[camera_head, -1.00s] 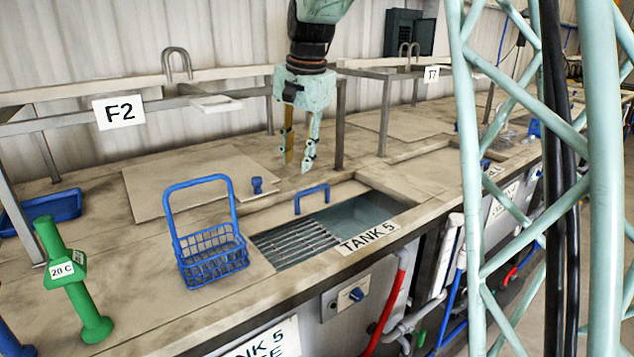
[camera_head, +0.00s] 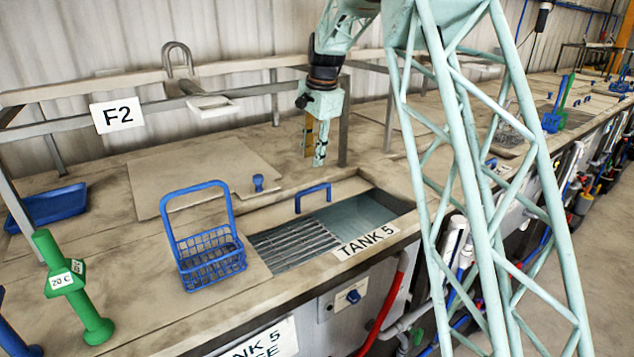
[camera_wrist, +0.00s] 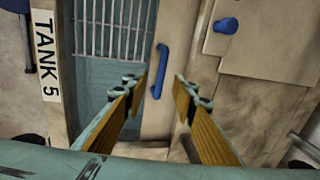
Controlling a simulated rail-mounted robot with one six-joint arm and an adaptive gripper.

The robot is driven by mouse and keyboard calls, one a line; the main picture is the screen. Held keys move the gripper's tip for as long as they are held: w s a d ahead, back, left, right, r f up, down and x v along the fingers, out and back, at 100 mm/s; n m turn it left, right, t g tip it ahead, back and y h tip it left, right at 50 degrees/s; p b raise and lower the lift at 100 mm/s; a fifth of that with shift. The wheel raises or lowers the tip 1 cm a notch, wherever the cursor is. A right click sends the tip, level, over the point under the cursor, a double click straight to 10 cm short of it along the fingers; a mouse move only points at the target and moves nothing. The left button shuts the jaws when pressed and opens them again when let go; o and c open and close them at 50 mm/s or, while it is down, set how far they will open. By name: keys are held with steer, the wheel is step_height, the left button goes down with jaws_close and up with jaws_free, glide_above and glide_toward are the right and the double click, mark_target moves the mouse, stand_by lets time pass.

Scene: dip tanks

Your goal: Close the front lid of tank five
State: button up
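Tank 5 is an open rectangular tank with water (camera_head: 362,214) and a metal grid (camera_head: 295,243) inside, labelled TANK 5 (camera_head: 365,242) at its front edge. A pale lid panel with a blue bar handle (camera_head: 313,197) lies along the far side of the opening, leaving the front of the tank uncovered. My gripper (camera_head: 316,160) hangs above and behind this handle, pointing down. In the wrist view, my gripper (camera_wrist: 158,85) is open and empty. Its two fingers are apart, with the blue handle (camera_wrist: 160,72) showing between and ahead of their tips.
A blue wire basket (camera_head: 208,258) stands left of the tank. A flat panel with a blue knob (camera_head: 258,183) lies behind it. A green holder (camera_head: 72,285) and blue tray (camera_head: 50,205) are at left. Metal rails (camera_head: 275,95) and posts stand behind my gripper.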

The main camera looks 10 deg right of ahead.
mark_target(311, 189)
steer(key=shift+w+d+f, duration=0.4)
steer(key=shift+w, duration=0.25)
steer(key=shift+w+a+f, duration=0.15)
steer(key=shift+w+f, duration=0.25)
steer(key=shift+f, duration=1.85)
steer(key=shift+w+a+f, duration=0.2)
steer(key=shift+w+f, duration=0.25)
steer(key=shift+f, duration=1.8)
steer(key=shift+w+a+f, duration=0.15)
steer(key=shift+w+f, duration=0.25)
steer(key=shift+f, duration=1.85)
jaws_close()
